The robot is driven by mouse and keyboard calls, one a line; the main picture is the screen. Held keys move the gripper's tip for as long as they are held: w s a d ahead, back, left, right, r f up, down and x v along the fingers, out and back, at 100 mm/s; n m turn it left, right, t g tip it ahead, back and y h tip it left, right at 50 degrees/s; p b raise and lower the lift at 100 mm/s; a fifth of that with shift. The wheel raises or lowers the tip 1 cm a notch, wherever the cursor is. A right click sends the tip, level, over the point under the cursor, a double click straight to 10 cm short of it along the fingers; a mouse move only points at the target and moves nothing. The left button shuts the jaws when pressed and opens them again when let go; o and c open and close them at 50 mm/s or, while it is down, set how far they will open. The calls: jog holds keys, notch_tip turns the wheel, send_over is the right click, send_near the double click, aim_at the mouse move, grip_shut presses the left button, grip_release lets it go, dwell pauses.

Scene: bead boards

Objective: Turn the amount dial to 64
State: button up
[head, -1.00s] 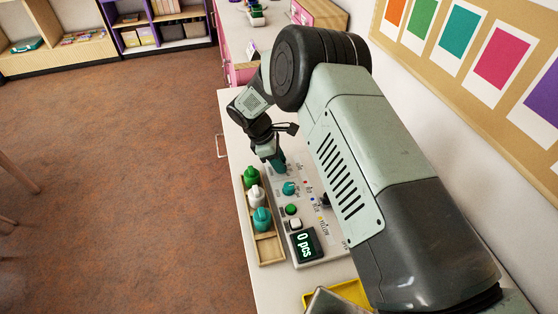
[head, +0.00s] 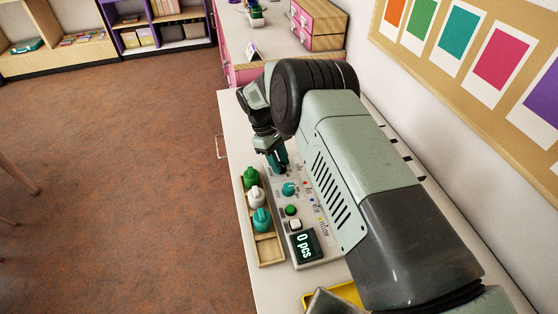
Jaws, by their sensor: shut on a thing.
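A pale control panel (head: 309,262) lies on the white counter, and its dark display (head: 305,245) reads "0 pcs". My gripper (head: 279,167) points down at the panel's far end and is shut on a teal dial there, mostly hidden by the fingers. I cannot read that dial's scale or tell its pointer's direction. A second teal knob (head: 289,189) stands free on the panel, nearer the display. A green button (head: 291,210) and a white button (head: 295,224) sit between that knob and the display.
A yellow tray (head: 345,292) stands at the near end. My arm covers the panel's right side.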

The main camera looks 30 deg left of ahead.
dwell(0.3)
jog(key=o, duration=1)
jog(key=shift+o, duration=0.2)
jog(key=v, duration=1.1)
jog(key=shift+w+d, duration=0.1)
jog(key=shift+w, duration=0.05)
